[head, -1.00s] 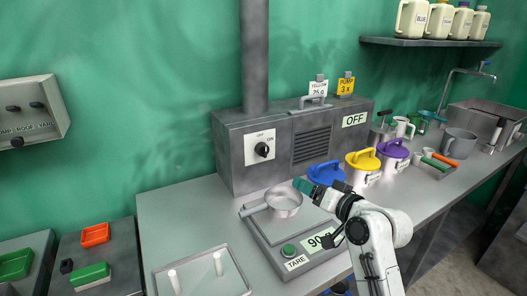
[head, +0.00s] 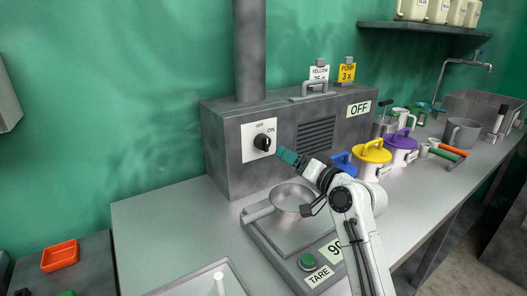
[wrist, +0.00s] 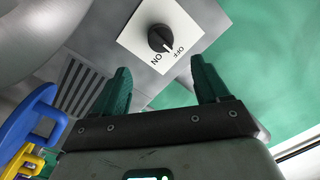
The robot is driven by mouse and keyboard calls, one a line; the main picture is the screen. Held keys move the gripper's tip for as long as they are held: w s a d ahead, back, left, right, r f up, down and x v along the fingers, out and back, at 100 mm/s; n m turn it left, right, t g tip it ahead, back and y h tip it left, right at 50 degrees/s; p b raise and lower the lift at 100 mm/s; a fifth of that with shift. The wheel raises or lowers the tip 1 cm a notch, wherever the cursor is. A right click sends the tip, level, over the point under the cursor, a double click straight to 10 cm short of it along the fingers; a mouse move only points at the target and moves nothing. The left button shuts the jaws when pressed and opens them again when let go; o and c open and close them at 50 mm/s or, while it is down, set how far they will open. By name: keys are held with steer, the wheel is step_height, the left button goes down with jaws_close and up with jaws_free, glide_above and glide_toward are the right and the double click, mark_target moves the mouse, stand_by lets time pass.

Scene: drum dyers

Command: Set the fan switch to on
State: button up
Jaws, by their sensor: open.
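The fan switch (head: 262,142) is a black rotary knob on a white plate marked OFF and ON, on the front of a grey metal box (head: 222,150). In the wrist view the knob (wrist: 161,39) sits ahead of my gripper, and its pale pointer mark lies near the OFF label side. A sign (head: 360,108) on the box reads OFF. My gripper (head: 284,156) has green fingers and is just right of and below the knob in the head view. In the wrist view my gripper (wrist: 162,85) is open and empty, with the knob beyond the fingertips, apart from them.
A scale (head: 270,236) with a metal pan (head: 292,197) stands below my arm.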

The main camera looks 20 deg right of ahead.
mark_target(268, 145)
steer(key=x, duration=1)
steer(key=shift+w+a+p, duration=0.1)
steer(key=shift+w+p, duration=0.2)
steer(key=shift+w, duration=0.05)
steer(key=shift+r, duration=0.1)
steer(key=shift+c, duration=0.2)
steer(key=c, duration=1)
